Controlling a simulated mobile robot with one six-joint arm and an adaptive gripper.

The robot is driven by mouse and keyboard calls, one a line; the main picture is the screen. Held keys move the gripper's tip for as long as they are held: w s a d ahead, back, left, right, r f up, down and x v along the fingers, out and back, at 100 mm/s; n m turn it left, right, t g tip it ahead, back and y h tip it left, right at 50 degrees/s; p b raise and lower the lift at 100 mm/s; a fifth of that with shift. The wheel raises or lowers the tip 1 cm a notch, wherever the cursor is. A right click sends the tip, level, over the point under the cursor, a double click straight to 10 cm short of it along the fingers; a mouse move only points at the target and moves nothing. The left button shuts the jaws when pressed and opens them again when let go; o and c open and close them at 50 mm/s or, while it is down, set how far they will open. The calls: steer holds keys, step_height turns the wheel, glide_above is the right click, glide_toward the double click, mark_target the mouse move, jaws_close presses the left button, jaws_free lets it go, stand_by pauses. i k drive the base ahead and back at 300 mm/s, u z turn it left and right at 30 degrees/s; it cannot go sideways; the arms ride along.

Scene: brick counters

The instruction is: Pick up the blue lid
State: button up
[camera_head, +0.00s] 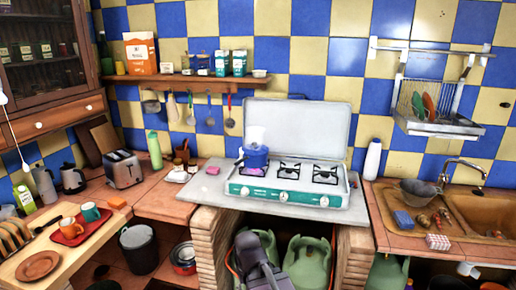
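A small blue pot-like piece (256,155) sits on the left burner of the stove (284,194). Its top looks like a blue lid, but the picture is too small to tell lid from pot. A pale, see-through patch rises just above it, and a purple patch shows below it. A dark grey part of my arm stands at the bottom centre, in front of and below the stove. I cannot make out my gripper's fingers, and nothing of mine touches the blue piece.
The raised stove cover (297,122) stands behind the burners. A kettle (72,178), toaster (122,169) and red tray (69,236) are on the left counter. A white bottle (372,160) and sink (487,212) are on the right. The grey slab left of the stove is mostly clear.

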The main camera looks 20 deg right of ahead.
mark_target(266, 149)
steer(key=i, duration=0.85)
steer(key=u, duration=0.05)
